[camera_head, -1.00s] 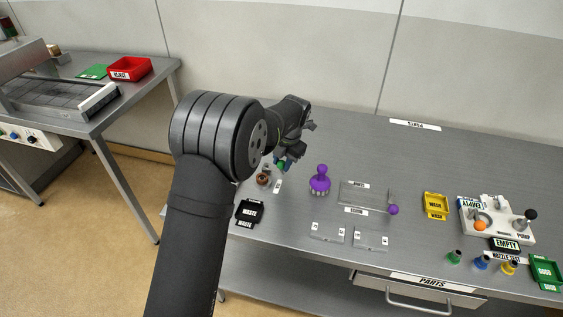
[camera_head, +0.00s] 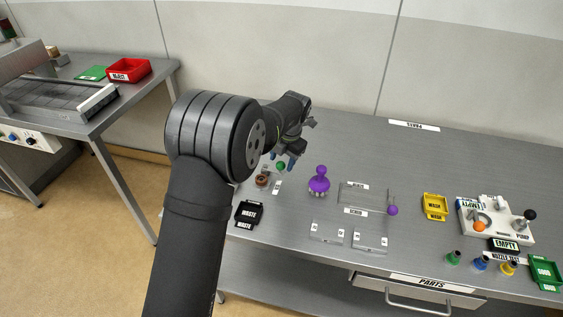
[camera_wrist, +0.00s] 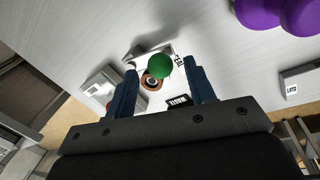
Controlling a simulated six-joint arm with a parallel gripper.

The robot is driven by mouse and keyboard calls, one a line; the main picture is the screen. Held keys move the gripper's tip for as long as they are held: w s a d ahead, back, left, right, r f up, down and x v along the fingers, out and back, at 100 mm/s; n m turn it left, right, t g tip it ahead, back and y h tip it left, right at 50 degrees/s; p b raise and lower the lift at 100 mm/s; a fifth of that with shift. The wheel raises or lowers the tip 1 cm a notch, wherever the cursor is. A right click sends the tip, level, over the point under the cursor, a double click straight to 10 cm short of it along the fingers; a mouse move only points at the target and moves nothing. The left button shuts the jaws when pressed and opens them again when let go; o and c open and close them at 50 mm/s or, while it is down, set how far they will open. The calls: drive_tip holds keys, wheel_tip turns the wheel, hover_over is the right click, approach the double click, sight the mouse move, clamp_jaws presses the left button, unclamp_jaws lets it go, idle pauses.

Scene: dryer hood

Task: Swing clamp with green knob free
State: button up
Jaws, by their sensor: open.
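The clamp's green knob (camera_wrist: 159,66) shows in the wrist view between the two blue fingers of my gripper (camera_wrist: 165,85), nearer the left finger. The fingers are open, with a gap on both sides of the knob. Below the knob is a copper-brown ring (camera_wrist: 151,83) on the clamp fixture, partly hidden by the knob. In the head view the green knob (camera_head: 280,166) sits just below and left of my gripper (camera_head: 284,160), above the brown ring (camera_head: 262,180). I cannot tell whether the clamp arm touches the part under it.
A purple knobbed object (camera_head: 319,184) stands right of the clamp. A black waste tray (camera_head: 248,213) lies in front of it. Clear trays (camera_head: 328,232), a yellow wash tray (camera_head: 435,206) and a white pump station (camera_head: 497,221) are farther right.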

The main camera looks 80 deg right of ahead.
wheel_tip(320, 180, up, 16)
drive_tip(key=s+a, duration=0.1)
drive_tip(key=s, duration=0.1)
drive_tip(key=shift+s+f, duration=0.2)
drive_tip(key=shift+s, duration=0.2)
